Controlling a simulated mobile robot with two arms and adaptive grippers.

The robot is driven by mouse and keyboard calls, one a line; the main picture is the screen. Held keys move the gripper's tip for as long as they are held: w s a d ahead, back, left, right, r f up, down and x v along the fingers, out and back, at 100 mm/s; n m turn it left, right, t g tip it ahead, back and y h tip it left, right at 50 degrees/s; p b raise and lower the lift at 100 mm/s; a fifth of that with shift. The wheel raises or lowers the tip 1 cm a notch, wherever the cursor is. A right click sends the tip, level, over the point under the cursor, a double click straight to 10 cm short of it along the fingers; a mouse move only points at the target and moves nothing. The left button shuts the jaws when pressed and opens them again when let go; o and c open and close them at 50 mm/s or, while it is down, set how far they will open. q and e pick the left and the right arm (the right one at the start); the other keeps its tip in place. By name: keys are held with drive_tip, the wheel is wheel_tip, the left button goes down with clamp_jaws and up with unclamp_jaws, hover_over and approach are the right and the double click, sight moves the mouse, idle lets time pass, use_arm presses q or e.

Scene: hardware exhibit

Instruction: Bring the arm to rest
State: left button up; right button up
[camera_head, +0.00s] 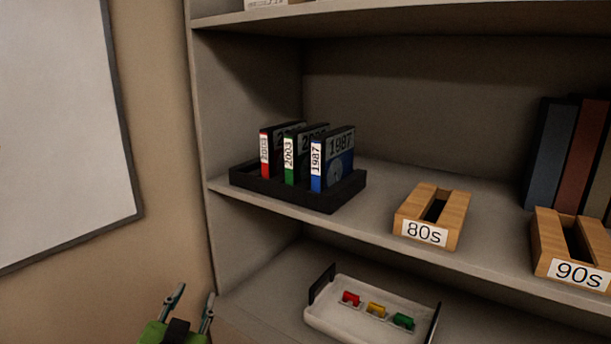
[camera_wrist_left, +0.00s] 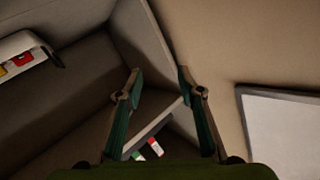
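My left gripper (camera_head: 191,302) shows at the bottom left of the head view, in front of the shelf unit's left side. Its two fingers are apart with nothing between them. In the left wrist view the left gripper (camera_wrist_left: 158,82) is also open and empty, with the shelf's side panel behind it. My right gripper is not in view.
A black tray (camera_head: 277,196) holds several labelled cases on the shelf. Wooden boxes marked 80s (camera_head: 452,222) and 90s (camera_head: 562,272) stand to its right. A white tray (camera_head: 334,318) with small coloured pieces is below. A whiteboard (camera_head: 60,130) hangs left.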

use_arm(q)
drive_tip(key=s+f+n+g, duration=0.1)
drive_tip(key=s+f+g, duration=0.2)
drive_tip(key=s+f, duration=0.4)
drive_tip(key=s+f+g, duration=0.3)
drive_tip(key=s+f, duration=0.2)
drive_tip(key=f, duration=0.5)
drive_tip(key=s+d+f+g+h, duration=0.1)
drive_tip(key=s+f+g, duration=0.35)
drive_tip(key=s, duration=0.55)
drive_tip(key=s+d+f+g+h, duration=0.1)
drive_tip(key=s+f+g, duration=0.3)
drive_tip(key=s, duration=0.6)
wheel_tip(320, 180, down, 26)
drive_tip(key=s+a+f, duration=0.3)
drive_tip(key=s+f, duration=1.4)
drive_tip(key=s, duration=0.1)
drive_tip(key=shift+a+f+g+y, duration=0.15)
drive_tip(key=shift+f+g+y, duration=0.2)
drive_tip(key=shift+g, duration=0.1)
drive_tip(key=shift+s, duration=0.1)
idle(0.8)
